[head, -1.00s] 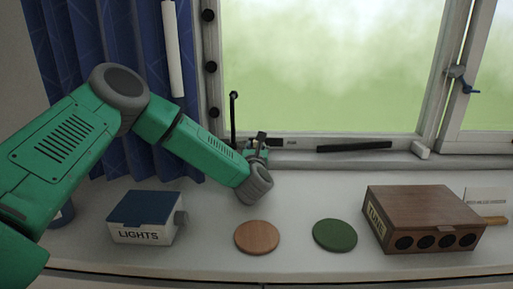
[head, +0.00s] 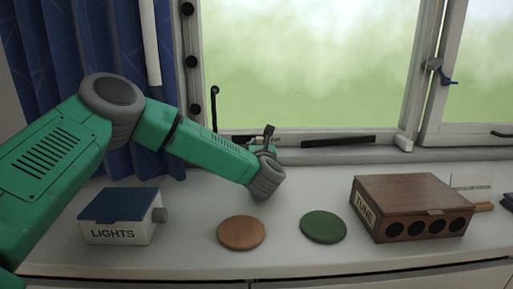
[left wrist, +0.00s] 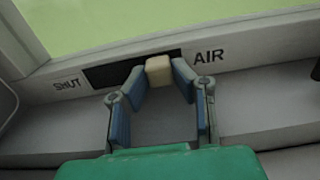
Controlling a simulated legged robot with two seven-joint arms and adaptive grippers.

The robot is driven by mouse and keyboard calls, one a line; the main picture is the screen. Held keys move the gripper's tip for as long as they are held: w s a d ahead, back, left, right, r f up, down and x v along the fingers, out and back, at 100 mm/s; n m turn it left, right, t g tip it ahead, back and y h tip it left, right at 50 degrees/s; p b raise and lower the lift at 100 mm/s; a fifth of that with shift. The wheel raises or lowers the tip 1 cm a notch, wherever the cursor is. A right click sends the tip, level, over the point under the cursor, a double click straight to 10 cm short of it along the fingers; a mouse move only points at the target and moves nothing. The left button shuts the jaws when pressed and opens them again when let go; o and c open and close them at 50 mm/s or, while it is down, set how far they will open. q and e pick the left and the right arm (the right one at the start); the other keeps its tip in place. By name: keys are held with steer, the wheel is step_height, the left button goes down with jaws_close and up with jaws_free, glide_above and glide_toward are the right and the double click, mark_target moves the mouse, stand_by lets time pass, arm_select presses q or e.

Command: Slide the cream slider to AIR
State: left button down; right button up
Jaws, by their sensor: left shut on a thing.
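The cream slider (left wrist: 159,66) is a small block in a dark slot (left wrist: 108,74) on the window sill frame, seen in the left wrist view. SHUT (left wrist: 67,85) is printed at the slot's left end and AIR (left wrist: 209,56) at its right end. The slider stands in the right part of the slot, near AIR. My left gripper (left wrist: 159,73) has its blue fingertips on either side of the slider, shut on it. In the head view my left gripper (head: 263,142) is at the window's lower frame, and the slider is hidden there. My right gripper is not in view.
On the sill stand a LIGHTS box (head: 118,217), a brown disc (head: 241,232), a green disc (head: 323,226) and a wooden TUNE box (head: 413,206). A dark strip (head: 338,141) lies along the window frame right of my gripper. A blue curtain (head: 85,60) hangs at left.

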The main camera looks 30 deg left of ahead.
arm_select(q)
steer(key=c, duration=1.6)
jaws_free()
steer(key=shift+d, duration=0.2)
steer(key=shift+o, duration=1.2)
steer(key=shift+d, duration=0.1)
steer(key=shift+r, duration=0.1)
steer(key=v, duration=1.2)
